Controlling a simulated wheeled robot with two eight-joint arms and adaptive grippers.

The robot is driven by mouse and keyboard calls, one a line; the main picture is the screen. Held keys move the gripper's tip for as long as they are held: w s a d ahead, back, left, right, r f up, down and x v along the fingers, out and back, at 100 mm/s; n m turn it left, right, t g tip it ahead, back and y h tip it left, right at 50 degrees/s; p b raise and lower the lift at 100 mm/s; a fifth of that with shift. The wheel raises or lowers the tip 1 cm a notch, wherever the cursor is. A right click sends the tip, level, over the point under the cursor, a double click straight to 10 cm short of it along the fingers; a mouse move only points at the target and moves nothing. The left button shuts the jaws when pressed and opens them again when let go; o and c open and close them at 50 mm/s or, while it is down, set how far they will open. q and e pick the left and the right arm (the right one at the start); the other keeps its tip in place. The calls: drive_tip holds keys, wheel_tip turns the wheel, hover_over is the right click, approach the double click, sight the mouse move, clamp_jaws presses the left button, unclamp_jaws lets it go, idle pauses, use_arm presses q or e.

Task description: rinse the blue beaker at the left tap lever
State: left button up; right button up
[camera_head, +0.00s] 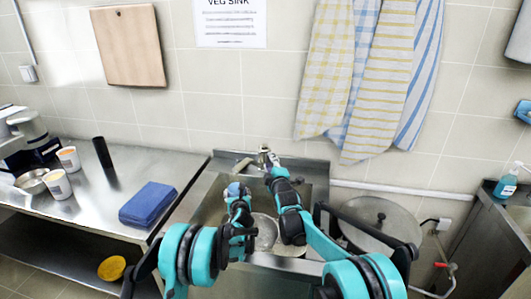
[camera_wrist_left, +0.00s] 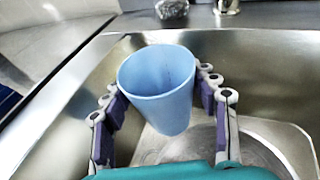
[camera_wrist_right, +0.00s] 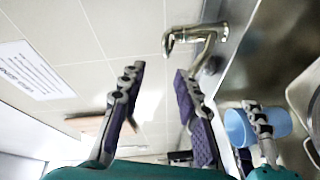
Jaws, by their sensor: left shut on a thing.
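The blue beaker (camera_wrist_left: 157,88) is upright, slightly tilted, between the fingers of my left gripper (camera_wrist_left: 160,95), which is shut on it. It is held over the sink (camera_wrist_left: 262,62), and its inside looks empty. In the head view my left gripper (camera_head: 238,193) is at the left of the sink, with the beaker small there. My right gripper (camera_wrist_right: 158,80) is open and empty, beside the metal tap (camera_wrist_right: 205,36) at the sink's back. In the head view the right gripper (camera_head: 274,172) partly hides the tap. I cannot make out the lever clearly. No water stream shows.
The two arms are close together.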

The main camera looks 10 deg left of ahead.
sight(265, 151)
drive_tip(key=w+a+n, duration=0.1)
drive_tip(key=w, duration=0.2)
drive_tip(key=w+a+f+n, duration=0.1)
drive_tip(key=w, duration=0.3)
drive_tip(key=w+a+n, duration=0.1)
drive_tip(key=w, duration=0.3)
drive_tip(key=shift+a+f+g, duration=0.4)
